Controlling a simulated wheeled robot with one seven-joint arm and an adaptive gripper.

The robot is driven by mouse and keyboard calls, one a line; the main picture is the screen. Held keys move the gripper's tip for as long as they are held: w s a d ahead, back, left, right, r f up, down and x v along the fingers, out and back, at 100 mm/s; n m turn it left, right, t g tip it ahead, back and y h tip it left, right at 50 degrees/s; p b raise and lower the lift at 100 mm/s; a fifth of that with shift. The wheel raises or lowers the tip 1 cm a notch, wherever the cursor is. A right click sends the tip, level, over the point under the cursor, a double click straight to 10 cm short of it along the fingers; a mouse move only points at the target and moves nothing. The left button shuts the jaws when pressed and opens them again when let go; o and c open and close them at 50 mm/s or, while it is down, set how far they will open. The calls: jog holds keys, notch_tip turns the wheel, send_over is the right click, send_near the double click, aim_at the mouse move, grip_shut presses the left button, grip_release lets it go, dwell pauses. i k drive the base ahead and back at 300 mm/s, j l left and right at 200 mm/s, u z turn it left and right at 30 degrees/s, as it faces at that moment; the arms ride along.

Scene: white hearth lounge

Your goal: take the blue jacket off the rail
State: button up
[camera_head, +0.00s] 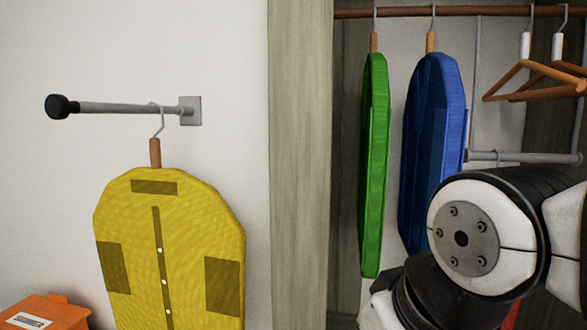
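The blue jacket (431,140) hangs by a hook from the brown rail (400,12) inside the wardrobe at the upper right. Its lower right part is hidden behind my arm. A green jacket (374,165) hangs on the same rail just left of it, with a narrow gap between the two. My arm fills the lower right, in front of the blue jacket from this view. My gripper is not in view, so I cannot see where it is relative to the jacket.
A yellow jacket (170,245) hangs on a grey wall peg (125,108) at left. Empty wooden hangers (535,85) hang right of the blue jacket. A wooden wardrobe panel (300,160) stands between peg and rail. An orange box (45,312) sits at lower left.

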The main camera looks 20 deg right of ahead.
aim_at(435, 116)
jog(key=i+j+z, duration=0.1)
jog(key=z, duration=0.85)
jog(key=i+l+u, duration=0.15)
jog(key=l+u, duration=0.2)
jog(key=i+l, duration=0.05)
jog(key=l, duration=0.05)
